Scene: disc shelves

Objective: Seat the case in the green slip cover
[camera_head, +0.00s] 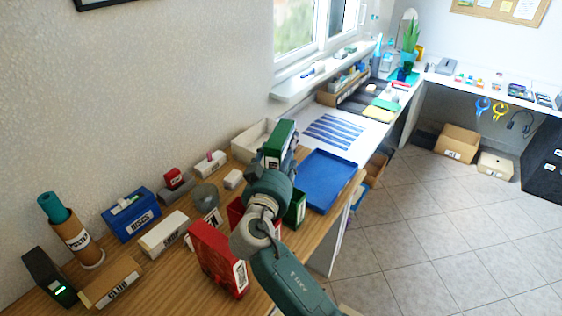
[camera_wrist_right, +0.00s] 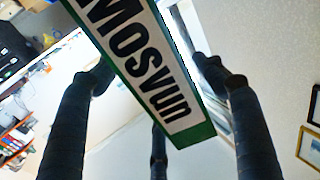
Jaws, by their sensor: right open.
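A green case (camera_head: 279,142) shows at the far end of my right arm in the head view. In the right wrist view the case (camera_wrist_right: 160,75) has a white label with dark letters and lies between the spread fingers of my right gripper (camera_wrist_right: 155,78). The right gripper (camera_head: 287,162) is open; whether a finger touches the case I cannot tell. A green slip cover (camera_head: 296,208) stands on the wooden table just beyond my forearm, partly hidden by it. My left gripper is not in view.
A red box (camera_head: 217,258) stands close left of my forearm. A blue tray (camera_head: 327,181) lies at the right, near the table's edge. A white bin (camera_head: 250,142) is behind the case. A blue box (camera_head: 131,214) and several small items stand along the wall.

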